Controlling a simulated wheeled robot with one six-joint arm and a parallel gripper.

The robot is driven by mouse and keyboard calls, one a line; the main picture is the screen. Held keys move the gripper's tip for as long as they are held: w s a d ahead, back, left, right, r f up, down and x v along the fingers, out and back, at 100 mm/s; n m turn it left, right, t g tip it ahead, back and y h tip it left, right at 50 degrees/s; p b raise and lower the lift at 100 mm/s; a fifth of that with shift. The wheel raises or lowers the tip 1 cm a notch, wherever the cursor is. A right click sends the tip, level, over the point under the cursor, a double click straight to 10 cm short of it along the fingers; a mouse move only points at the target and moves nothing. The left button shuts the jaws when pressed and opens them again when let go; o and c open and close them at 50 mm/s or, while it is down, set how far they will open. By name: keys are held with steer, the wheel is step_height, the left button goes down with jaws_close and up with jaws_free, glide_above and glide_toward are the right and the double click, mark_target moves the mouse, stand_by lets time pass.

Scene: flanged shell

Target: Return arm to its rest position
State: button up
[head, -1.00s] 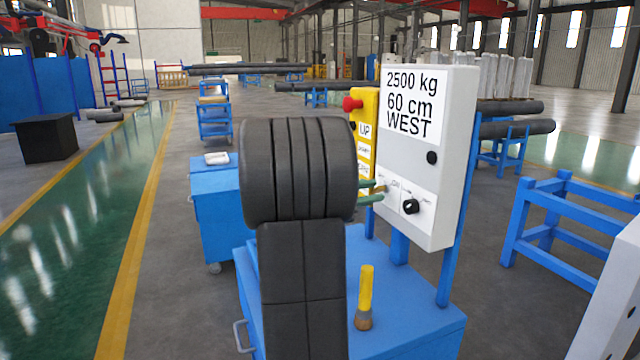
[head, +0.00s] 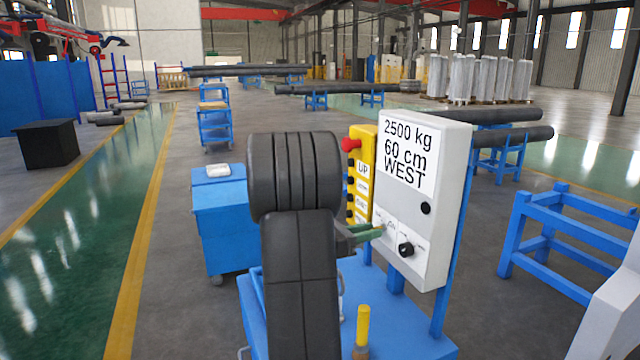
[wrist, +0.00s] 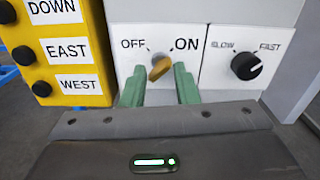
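My gripper (wrist: 158,78) has two green fingers spread apart, with nothing between their tips. In the wrist view they point at the OFF/ON panel on the control box (wrist: 222,14), just below and to either side of a yellowish knob (wrist: 160,68). The knob is tilted, its upper end leaning toward ON. Whether the fingers touch the panel, I cannot tell. In the head view, my gripper (head: 368,234) is at the lower left of the white control box (head: 450,180); my dark arm hides part of the area below.
A black SLOW/FAST dial (wrist: 246,66) is right of the knob. A yellow button pendant (head: 362,180) with a red button hangs left of the box. A yellow-handled tool (head: 362,328) stands on the blue cart (head: 405,335). Blue frames (head: 560,250) stand at right.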

steer(key=shift+n+p, duration=3.5)
steer(key=shift+p, duration=0.55)
